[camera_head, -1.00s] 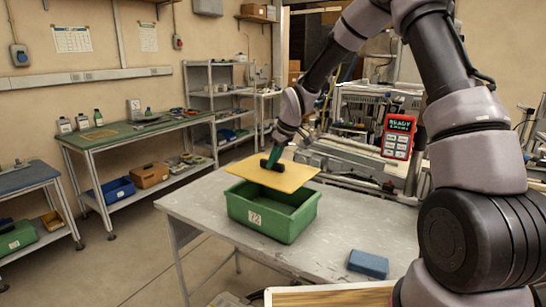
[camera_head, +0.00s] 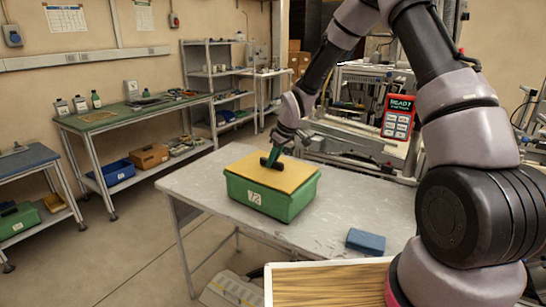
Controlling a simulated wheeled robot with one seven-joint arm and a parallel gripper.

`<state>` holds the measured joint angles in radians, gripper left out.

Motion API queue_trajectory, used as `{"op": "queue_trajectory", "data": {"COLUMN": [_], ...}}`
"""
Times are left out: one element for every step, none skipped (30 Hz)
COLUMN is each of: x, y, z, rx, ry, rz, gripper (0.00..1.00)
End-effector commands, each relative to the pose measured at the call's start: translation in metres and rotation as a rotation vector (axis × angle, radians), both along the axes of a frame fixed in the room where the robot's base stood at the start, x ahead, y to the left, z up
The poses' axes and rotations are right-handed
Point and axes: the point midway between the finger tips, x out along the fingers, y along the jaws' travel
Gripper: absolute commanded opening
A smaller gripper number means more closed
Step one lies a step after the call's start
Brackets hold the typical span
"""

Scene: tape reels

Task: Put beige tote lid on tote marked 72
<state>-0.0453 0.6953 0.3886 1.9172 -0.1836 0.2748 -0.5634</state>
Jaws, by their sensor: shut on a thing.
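The green tote (camera_head: 267,203) stands on the grey table and bears a white label marked 72. The beige lid (camera_head: 259,174) lies flat over the tote's top, and its edges line up closely with the rim. The lid hides the inside of the tote. A dark handle (camera_head: 268,165) stands on the lid's middle. My gripper (camera_head: 272,158) reaches down from the upper right and is shut on this handle. Its fingertips are small and partly merge with the handle in the picture.
A blue block (camera_head: 365,242) lies on the grey table (camera_head: 200,183) near its right front. A box with a wood-coloured top (camera_head: 325,285) is at the front edge. A red-framed panel (camera_head: 398,117) stands at the right. The table's left part is clear.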

Motion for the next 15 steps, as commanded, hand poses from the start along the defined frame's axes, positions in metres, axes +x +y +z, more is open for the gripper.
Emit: {"op": "queue_trajectory", "data": {"x": [0.0001,0.0,0.0001,0.0001,0.0001,0.0001,0.0001,0.0,0.0001,0.0,0.0001,0.0,0.0,-0.0001,0.0], "y": [0.0001,0.0,0.0001,0.0001,0.0001,0.0001,0.0001,0.0,0.0001,0.0,0.0001,0.0,0.0,0.0001,0.0], "z": [-0.0005,-0.0006,-0.0007,-0.0008,-0.0007,-0.0007,-0.0007,-0.0006,-0.0006,-0.0006,-0.0006,-0.0006,-0.0006,-0.0006,-0.0006], "rx": [0.0,0.0,0.0,0.0,0.0,0.0,0.0,0.0,0.0,0.0,0.0,0.0,0.0,0.0,0.0], "ry": [0.0,0.0,0.0,0.0,0.0,0.0,0.0,0.0,0.0,0.0,0.0,0.0,0.0,0.0,0.0], "rz": [0.0,0.0,0.0,0.0,0.0,0.0,0.0,0.0,0.0,0.0,0.0,0.0,0.0,0.0,0.0], "gripper": [0.0,0.0,0.0,0.0,0.0,0.0,0.0,0.0,0.32,0.43,0.55,0.59,0.59,0.59,0.59]}}
